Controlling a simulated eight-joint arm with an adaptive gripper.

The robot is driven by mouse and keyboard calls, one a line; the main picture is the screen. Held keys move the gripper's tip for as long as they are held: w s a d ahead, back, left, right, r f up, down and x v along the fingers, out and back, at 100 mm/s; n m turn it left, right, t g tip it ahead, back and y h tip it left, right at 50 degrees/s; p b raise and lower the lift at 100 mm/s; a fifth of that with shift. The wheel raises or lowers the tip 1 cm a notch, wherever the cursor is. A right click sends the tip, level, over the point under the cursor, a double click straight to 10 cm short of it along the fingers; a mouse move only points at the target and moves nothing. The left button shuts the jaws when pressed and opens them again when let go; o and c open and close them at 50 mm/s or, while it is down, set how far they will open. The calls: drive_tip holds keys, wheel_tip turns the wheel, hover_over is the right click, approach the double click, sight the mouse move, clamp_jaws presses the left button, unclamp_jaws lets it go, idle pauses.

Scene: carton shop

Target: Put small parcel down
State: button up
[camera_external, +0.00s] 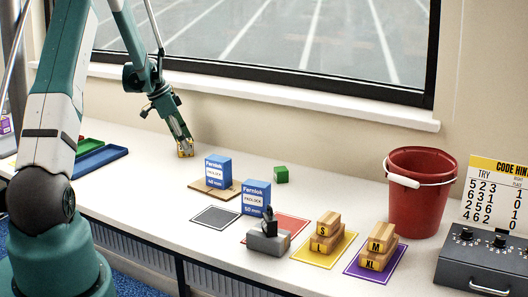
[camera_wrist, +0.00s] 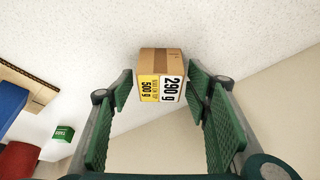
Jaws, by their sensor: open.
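The small parcel (camera_wrist: 161,62) is a brown cardboard box with tape, a white "290 g" label and a yellow "500 g" label. In the wrist view it sits between and just beyond my fingertips, with a gap on each side. It appears to rest on the white counter. My gripper (camera_wrist: 160,88) is open around it. In the external view my gripper (camera_external: 185,151) points down at the back of the counter near the wall, and the parcel is a small, partly hidden yellow-brown patch there.
Right of my gripper, a blue padlock box (camera_external: 217,169) stands on a wooden board (camera_external: 204,190), with another blue box (camera_external: 257,197) nearby. A green block (camera_external: 281,174) stands behind. Coloured mats, including a grey one (camera_external: 214,217), lie forward.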

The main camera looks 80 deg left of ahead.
drive_tip(key=shift+r, duration=0.15)
drive_tip(key=p+v, duration=0.1)
drive_tip(key=v, duration=1.1)
idle(0.9)
